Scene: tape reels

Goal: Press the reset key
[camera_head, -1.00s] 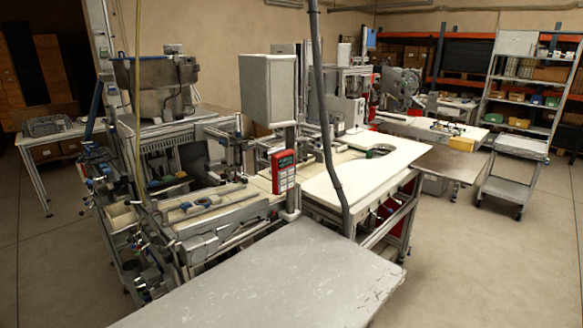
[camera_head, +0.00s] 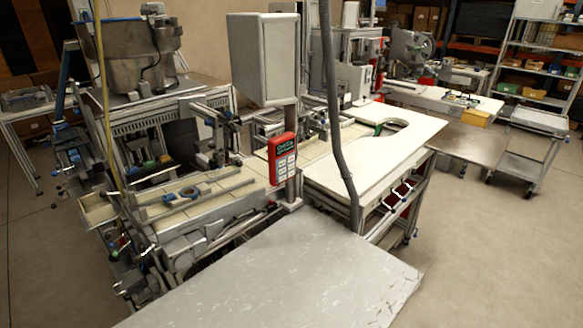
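A red handheld-style keypad unit (camera_head: 282,158) with a small dark display on top and several pale keys below is fixed to a grey post at the front of the machine, in the middle of the head view. The key labels are too small to read, so I cannot tell which one is the reset key. My gripper is not in view.
A bare grey metal table (camera_head: 280,275) fills the front. A white worktop (camera_head: 385,160) with a round cutout lies right of the keypad. A grey box (camera_head: 263,58) stands above it, and a dark hose (camera_head: 333,110) hangs beside it. Open floor (camera_head: 500,245) lies right.

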